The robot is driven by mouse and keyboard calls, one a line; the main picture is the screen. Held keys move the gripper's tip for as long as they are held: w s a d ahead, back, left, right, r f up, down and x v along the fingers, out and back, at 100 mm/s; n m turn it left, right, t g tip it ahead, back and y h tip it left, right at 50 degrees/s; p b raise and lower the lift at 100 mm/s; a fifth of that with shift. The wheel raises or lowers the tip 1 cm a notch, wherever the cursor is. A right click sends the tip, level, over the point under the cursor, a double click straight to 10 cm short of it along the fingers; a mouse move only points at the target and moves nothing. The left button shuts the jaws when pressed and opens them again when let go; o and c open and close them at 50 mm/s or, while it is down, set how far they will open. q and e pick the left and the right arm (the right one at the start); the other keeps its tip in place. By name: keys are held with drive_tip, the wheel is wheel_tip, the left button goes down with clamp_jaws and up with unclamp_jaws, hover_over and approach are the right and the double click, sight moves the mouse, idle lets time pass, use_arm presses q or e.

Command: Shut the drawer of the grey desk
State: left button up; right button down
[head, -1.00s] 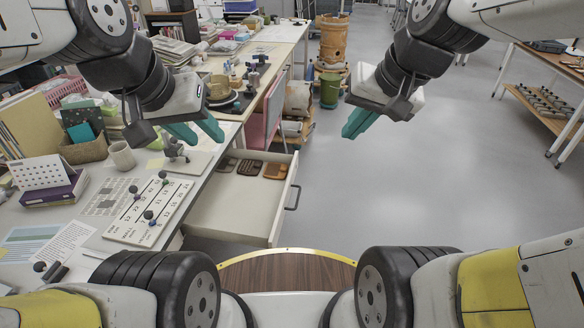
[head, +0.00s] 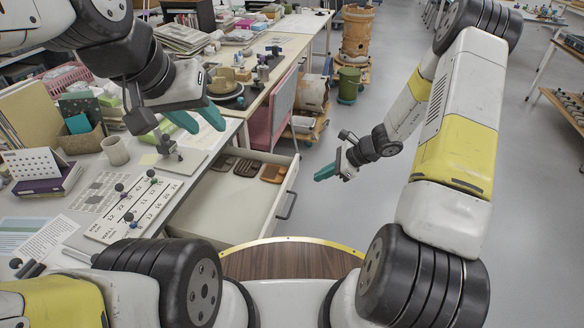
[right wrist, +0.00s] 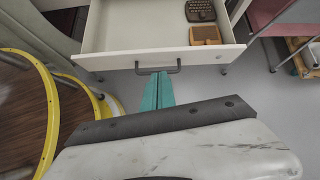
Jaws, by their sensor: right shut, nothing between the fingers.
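The grey desk's drawer (head: 222,212) is pulled out, with its white front and dark bar handle (head: 286,206) facing right. Several small brown and dark items lie inside at its far end. My right gripper (head: 326,173) is shut and empty, in front of the drawer front on its outer side. In the right wrist view the drawer front (right wrist: 110,62) runs across the top, and my shut teal fingertips (right wrist: 158,76) are close to the handle (right wrist: 158,68); contact cannot be told. My left gripper (head: 208,124) is open and empty above the desk edge, beyond the number board.
The desk top holds a number board (head: 134,208), a mug (head: 115,150), a basket (head: 82,142) and a small stand (head: 168,148). A green bin (head: 348,85) stands further back. The floor right of the drawer is clear.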

wheel_tip(320, 180, down, 5)
drive_tip(key=m, duration=0.2)
approach(283, 195)
drive_tip(key=x, duration=0.5)
drive_tip(key=shift+s+d+f, duration=0.2)
drive_tip(key=shift+s+f, duration=0.1)
drive_tip(key=shift+w+a, duration=0.2)
drive_tip(key=shift+a, duration=0.3)
drive_tip(key=shift+a, duration=0.1)
